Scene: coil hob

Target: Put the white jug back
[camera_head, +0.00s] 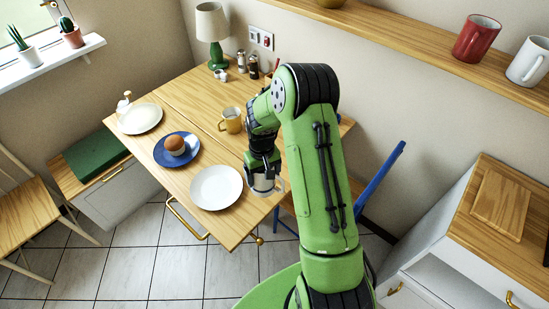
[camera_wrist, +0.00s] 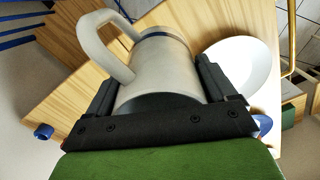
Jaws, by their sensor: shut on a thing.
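The white jug (camera_head: 264,186) is in my gripper (camera_head: 263,168), near the right front edge of the wooden table (camera_head: 186,95). In the wrist view the jug (camera_wrist: 165,65) lies between the two black fingers, one on each side of its body. Its handle sticks out to the upper left. A blue band shows near its far end. The fingers are shut on the body. I cannot tell whether the jug touches the table or hangs just above it. My arm hides part of the table behind it.
A white plate (camera_head: 216,187) lies close left of the jug. A blue plate (camera_head: 167,157) with a brown round item (camera_head: 174,143), a cream plate (camera_head: 140,119) and a yellow mug (camera_head: 231,120) are farther off. A shelf (camera_head: 420,45) at upper right holds red and white mugs.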

